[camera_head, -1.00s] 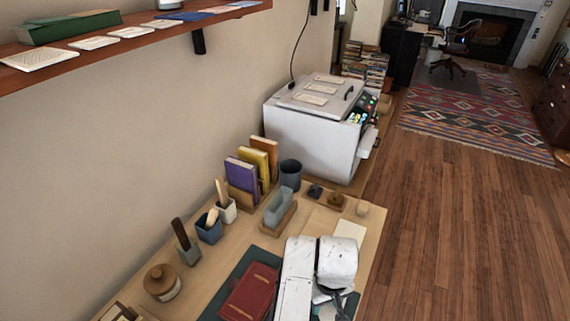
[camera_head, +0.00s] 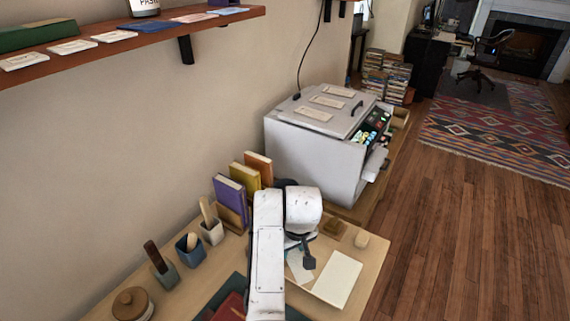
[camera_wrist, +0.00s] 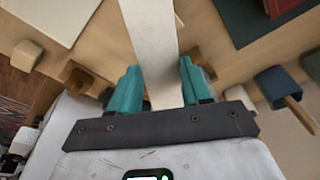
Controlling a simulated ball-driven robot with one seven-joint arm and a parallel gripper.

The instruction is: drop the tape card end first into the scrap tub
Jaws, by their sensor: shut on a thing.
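My gripper (camera_wrist: 158,66) is shut on a long pale strip, which I take to be the tape card (camera_wrist: 150,25). The card runs between the teal fingers and out past their tips in the wrist view. In the head view my gripper (camera_head: 307,257) hangs over the desk, with a pale piece of the card (camera_head: 299,268) showing beneath it. A dark round container, likely the scrap tub (camera_head: 284,183), shows only as a sliver behind the top of my arm, beside the books. I cannot make out the tub in the wrist view.
Upright books (camera_head: 236,183) and cups with wooden handles (camera_head: 189,247) line the wall side. A cream pad (camera_head: 338,278) lies right of my gripper. A shelf (camera_head: 120,43) juts out upper left.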

